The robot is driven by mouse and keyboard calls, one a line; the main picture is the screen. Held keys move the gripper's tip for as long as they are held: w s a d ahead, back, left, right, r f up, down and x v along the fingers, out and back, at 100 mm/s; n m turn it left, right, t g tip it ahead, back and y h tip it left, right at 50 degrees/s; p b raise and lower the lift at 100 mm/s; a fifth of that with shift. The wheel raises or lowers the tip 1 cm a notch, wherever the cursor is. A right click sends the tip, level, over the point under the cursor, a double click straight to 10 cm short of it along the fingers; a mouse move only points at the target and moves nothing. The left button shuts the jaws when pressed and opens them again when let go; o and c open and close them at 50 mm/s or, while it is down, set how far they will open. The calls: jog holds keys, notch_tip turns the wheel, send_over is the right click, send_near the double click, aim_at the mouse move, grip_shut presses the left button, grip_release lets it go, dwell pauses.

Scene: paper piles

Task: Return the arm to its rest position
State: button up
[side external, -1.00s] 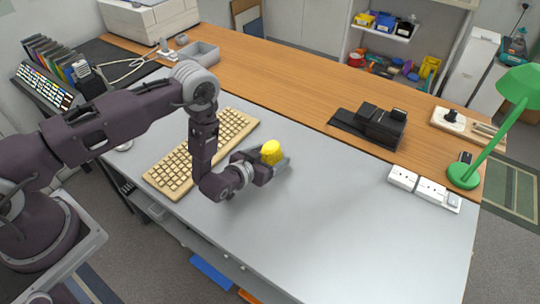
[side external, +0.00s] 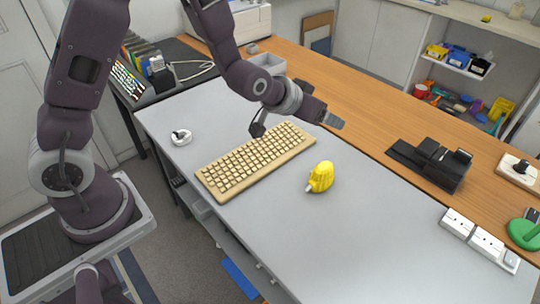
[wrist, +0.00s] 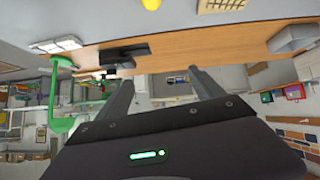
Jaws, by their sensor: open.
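My gripper (side external: 334,121) is raised above the table, up and to the right of the keyboard in the side view. In the wrist view its two fingers (wrist: 163,92) stand apart with nothing between them. A yellow object (side external: 320,177) stands alone on the grey table, apart from the gripper; a small pale tip shows at its lower left. It also shows at the top edge of the wrist view (wrist: 151,4).
A beige keyboard (side external: 258,160) lies left of the yellow object. A white round item (side external: 181,137) sits at the table's left. A black device (side external: 432,163), white power sockets (side external: 480,240) and a green lamp base (side external: 524,233) are at right. The grey table's front is clear.

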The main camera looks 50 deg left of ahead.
jog(key=s+a+r+g, duration=0.2)
jog(key=s+a+r, duration=0.1)
jog(key=s+r, duration=1.15)
jog(key=s+a+g, duration=0.2)
jog(key=s, duration=1.6)
jog(key=shift+f+m+g, duration=0.2)
jog(key=shift+m+g, duration=0.1)
jog(key=shift+m, duration=0.1)
